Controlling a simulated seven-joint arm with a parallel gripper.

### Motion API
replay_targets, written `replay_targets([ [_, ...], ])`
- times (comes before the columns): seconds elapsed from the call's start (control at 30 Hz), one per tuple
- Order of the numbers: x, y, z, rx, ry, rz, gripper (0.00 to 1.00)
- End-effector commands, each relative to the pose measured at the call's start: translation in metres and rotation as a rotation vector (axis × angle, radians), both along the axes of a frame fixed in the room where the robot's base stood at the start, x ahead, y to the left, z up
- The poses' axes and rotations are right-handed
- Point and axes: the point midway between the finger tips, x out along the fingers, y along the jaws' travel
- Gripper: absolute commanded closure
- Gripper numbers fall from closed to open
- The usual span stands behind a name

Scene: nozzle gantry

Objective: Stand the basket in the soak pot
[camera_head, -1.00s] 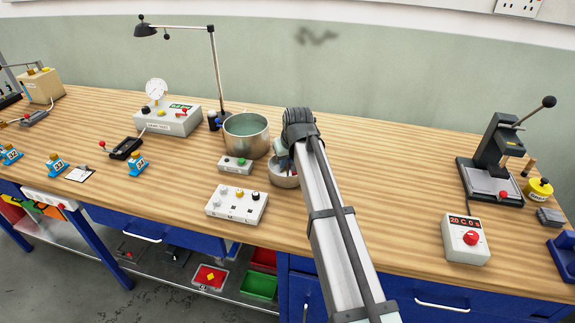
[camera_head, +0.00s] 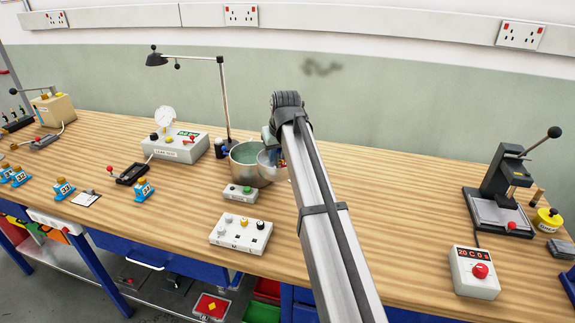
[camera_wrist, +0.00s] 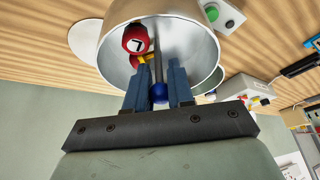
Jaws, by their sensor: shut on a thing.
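The soak pot (camera_head: 243,176) is a wide steel pot with greenish liquid, standing on the bench. The basket (camera_head: 267,160) is a smaller steel bowl, raised at the pot's right side and overlapping its rim in the head view. I cannot tell whether they touch. In the wrist view, the basket (camera_wrist: 206,58) has a thin central post with a blue knob (camera_wrist: 158,93), and a red part marked 7 (camera_wrist: 136,40) lies inside. My gripper (camera_wrist: 159,76) is shut on the post; in the head view my arm partly hides it.
A small box with a green button (camera_head: 240,194) and a white box with several knobs (camera_head: 240,233) stand in front of the pot. A lamp post (camera_head: 224,100) rises behind it. A press (camera_head: 500,200) stands at right.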

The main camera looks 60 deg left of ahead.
Motion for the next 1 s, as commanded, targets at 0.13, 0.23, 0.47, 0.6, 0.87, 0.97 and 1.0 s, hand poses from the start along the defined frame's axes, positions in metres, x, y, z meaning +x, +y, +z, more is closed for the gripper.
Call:
replay_targets([
  [0.13, -0.003, 0.056, 0.016, 0.001, 0.0, 0.028, 1.0],
  [0.23, -0.006, 0.088, 0.026, 0.001, 0.001, 0.078, 1.0],
  [0.47, -0.009, 0.137, 0.041, 0.002, 0.0, 0.247, 1.0],
  [0.6, -0.011, 0.152, 0.046, 0.001, 0.001, 0.358, 1.0],
  [0.87, -0.019, 0.156, 0.049, 0.001, 0.0, 0.564, 1.0],
  [0.97, -0.021, 0.154, 0.049, 0.001, 0.001, 0.639, 1.0],
  [1.0, -0.021, 0.154, 0.049, 0.001, 0.001, 0.663, 1.0],
])
